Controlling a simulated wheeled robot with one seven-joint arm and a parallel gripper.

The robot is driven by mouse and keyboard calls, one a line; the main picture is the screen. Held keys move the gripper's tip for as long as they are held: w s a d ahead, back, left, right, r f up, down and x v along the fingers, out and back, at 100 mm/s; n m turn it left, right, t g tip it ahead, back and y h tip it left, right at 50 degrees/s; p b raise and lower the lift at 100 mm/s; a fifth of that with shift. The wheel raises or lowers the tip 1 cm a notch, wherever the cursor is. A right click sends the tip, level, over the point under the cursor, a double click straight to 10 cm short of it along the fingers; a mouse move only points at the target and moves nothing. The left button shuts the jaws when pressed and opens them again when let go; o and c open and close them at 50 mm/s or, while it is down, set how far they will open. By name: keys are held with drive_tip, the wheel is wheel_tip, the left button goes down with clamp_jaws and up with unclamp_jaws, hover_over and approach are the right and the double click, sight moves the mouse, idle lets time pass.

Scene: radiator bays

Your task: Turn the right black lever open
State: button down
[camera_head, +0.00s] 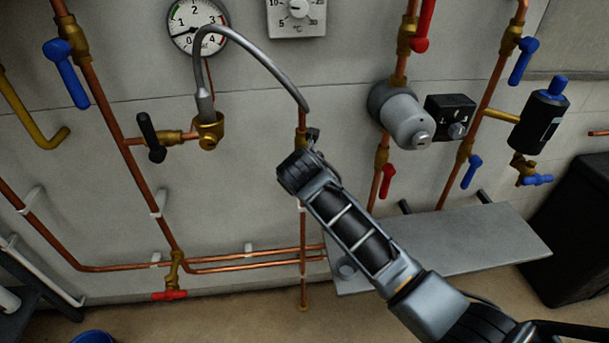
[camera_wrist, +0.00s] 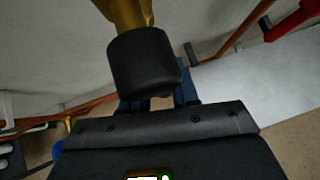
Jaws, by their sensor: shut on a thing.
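The right black lever shows in the wrist view as a rounded black end (camera_wrist: 145,62) below a brass valve body (camera_wrist: 125,12). My gripper (camera_wrist: 158,100) is at the lever, its dark fingers partly hidden behind that black end, and it is shut on the lever. In the head view my arm reaches up to the brass fitting (camera_head: 302,118) at the right end of the grey hose, and my wrist covers most of the lever there. I cannot tell the lever's angle. The left black lever (camera_head: 150,135) stands apart, tilted near upright on its brass valve.
To the right are a grey pump (camera_head: 402,115), a red lever (camera_head: 387,180) and a blue lever (camera_head: 471,171). A grey shelf (camera_head: 470,245) lies below them, beside my arm.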

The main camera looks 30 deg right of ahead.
drive_tip(key=shift+f, duration=0.1)
drive_tip(key=c, duration=0.9)
unclamp_jaws()
drive_tip(key=v, duration=0.8)
drive_tip(key=shift+f, duration=0.15)
